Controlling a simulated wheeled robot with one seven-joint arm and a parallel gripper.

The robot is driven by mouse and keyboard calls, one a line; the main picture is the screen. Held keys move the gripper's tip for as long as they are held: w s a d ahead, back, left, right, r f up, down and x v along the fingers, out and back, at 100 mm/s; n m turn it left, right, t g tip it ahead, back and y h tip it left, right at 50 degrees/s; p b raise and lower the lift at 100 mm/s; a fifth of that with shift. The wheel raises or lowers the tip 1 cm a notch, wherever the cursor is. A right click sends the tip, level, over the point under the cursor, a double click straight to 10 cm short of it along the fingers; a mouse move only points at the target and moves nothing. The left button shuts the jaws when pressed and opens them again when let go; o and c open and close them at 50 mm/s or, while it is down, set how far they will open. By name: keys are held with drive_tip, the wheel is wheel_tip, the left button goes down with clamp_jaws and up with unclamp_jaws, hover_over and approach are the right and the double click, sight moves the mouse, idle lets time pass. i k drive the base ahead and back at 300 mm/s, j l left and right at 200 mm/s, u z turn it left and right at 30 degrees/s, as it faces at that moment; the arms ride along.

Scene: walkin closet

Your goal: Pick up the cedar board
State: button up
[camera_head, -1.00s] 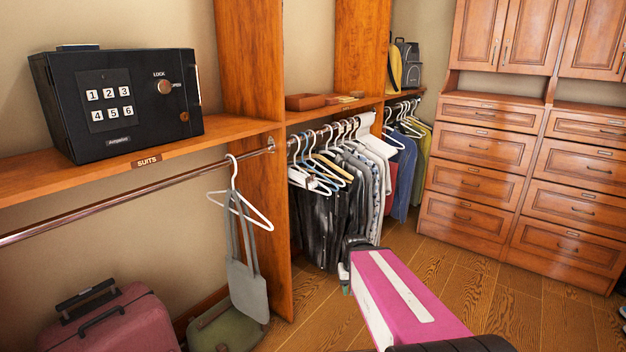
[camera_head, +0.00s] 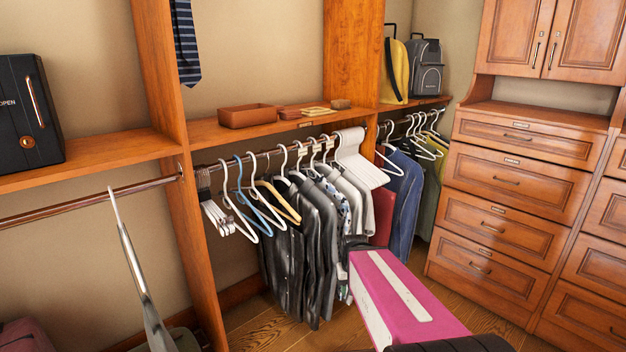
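Several small flat items lie on the middle shelf (camera_head: 218,133) above the hanging clothes. A thin pale tan piece (camera_head: 318,111) there looks most like the cedar board, but it is too small to be sure. A reddish-brown stack (camera_head: 289,113) lies just left of it and a small brown block (camera_head: 341,103) just right. My gripper (camera_head: 352,243) is mostly hidden beyond my pink arm link, in front of the clothes. It is below the shelf and apart from it; its fingers cannot be made out.
A brown open tray (camera_head: 248,116) sits left of the small items. Hangers with clothes (camera_head: 310,225) fill the rail under the shelf. A wooden upright (camera_head: 180,170) divides the bays. A black safe (camera_head: 28,115) is at left, a drawer cabinet (camera_head: 510,175) at right.

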sight(381, 150)
drive_tip(key=i+l, duration=0.15)
drive_tip(key=l, duration=0.25)
drive_tip(key=i+l, duration=0.1)
drive_tip(key=l, duration=0.3)
drive_tip(key=i+l+u, duration=0.1)
drive_tip(key=l, duration=0.3)
drive_tip(key=i+l, duration=0.15)
drive_tip(key=l, duration=0.25)
drive_tip(key=i+l, duration=0.1)
drive_tip(key=l, duration=0.3)
drive_tip(key=i+l+u, duration=0.1)
drive_tip(key=l, duration=0.3)
